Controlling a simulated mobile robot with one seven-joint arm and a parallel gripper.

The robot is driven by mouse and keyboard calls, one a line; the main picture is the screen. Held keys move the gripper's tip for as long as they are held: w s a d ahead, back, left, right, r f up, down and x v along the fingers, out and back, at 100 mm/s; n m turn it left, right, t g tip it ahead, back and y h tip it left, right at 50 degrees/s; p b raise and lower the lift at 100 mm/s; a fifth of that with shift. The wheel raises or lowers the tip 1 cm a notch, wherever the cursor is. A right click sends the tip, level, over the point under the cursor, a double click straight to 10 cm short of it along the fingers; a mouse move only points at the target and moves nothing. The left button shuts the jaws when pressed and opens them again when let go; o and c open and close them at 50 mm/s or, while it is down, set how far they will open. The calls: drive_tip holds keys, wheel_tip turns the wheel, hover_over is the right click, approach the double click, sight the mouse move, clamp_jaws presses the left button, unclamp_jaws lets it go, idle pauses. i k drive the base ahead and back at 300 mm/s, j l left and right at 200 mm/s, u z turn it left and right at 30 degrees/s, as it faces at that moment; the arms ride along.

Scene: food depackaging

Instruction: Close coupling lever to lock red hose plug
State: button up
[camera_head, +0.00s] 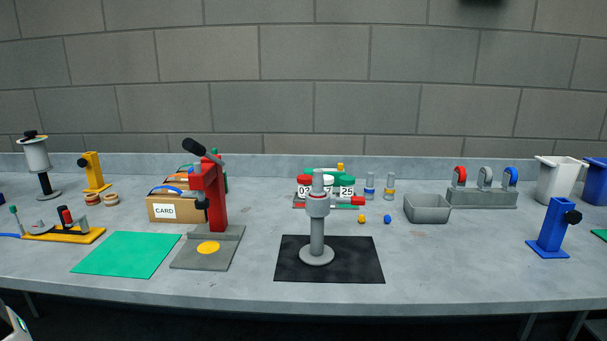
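A grey coupling (317,207) sits on top of an upright post with a round foot, on a black mat (290,272) at the middle front of the table. A short red plug (357,201) sticks out to the right at coupling height and appears seated in its side. A grey lever (318,183) stands upright on top of the coupling, not folded down. The inside of the joint is hidden. My gripper is not in view.
A red press (208,195) with a black handle stands to the left. A grey bin (427,208) is at right behind. The table right of the mat is clear.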

sight(354, 200)
drive_tip(key=i+l+u, duration=0.15)
drive_tip(key=l, duration=0.4)
drive_tip(key=l+u, duration=0.2)
drive_tip(key=l, duration=0.35)
drive_tip(key=i+l+u, duration=0.15)
drive_tip(key=l, duration=0.45)
